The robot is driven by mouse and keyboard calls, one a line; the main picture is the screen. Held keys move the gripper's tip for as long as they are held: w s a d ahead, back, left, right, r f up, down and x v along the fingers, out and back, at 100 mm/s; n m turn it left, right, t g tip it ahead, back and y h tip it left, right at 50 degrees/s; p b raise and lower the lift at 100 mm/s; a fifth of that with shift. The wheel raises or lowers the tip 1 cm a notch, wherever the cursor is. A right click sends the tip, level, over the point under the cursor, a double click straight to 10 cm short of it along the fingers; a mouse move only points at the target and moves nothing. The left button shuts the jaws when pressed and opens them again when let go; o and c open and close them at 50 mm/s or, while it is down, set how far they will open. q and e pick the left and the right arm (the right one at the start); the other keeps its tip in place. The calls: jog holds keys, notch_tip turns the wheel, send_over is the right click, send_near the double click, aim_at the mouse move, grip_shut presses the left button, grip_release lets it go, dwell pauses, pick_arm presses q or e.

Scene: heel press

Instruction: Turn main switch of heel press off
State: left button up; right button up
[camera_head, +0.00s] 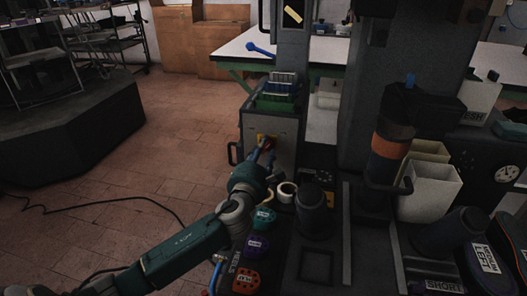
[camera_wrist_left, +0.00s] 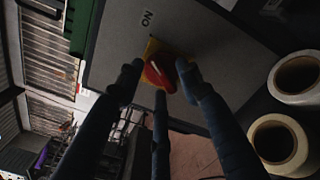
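The main switch is a red rotary knob (camera_wrist_left: 158,75) on a yellow plate (camera_wrist_left: 152,49), set in the grey panel of the heel press (camera_head: 285,126). An "ON" label (camera_wrist_left: 147,18) is beside the plate in the left wrist view. A white mark on the knob points toward the yellow plate's lower right, at a slant. My left gripper (camera_head: 265,150) is at the switch, its fingers open around the knob. In the left wrist view the left gripper (camera_wrist_left: 160,84) has fingertips on either side of the knob; I cannot tell whether they touch it. My right gripper is not in view.
Two white tape rolls (camera_wrist_left: 279,144) lie close beside the panel. A handle (camera_head: 233,153) sticks out at the panel's left side. A dark post (camera_head: 365,90) rises to the right. Floor at left is open, crossed by a cable.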

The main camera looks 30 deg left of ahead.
pick_arm(q)
jog(key=shift+w, duration=0.25)
grip_shut()
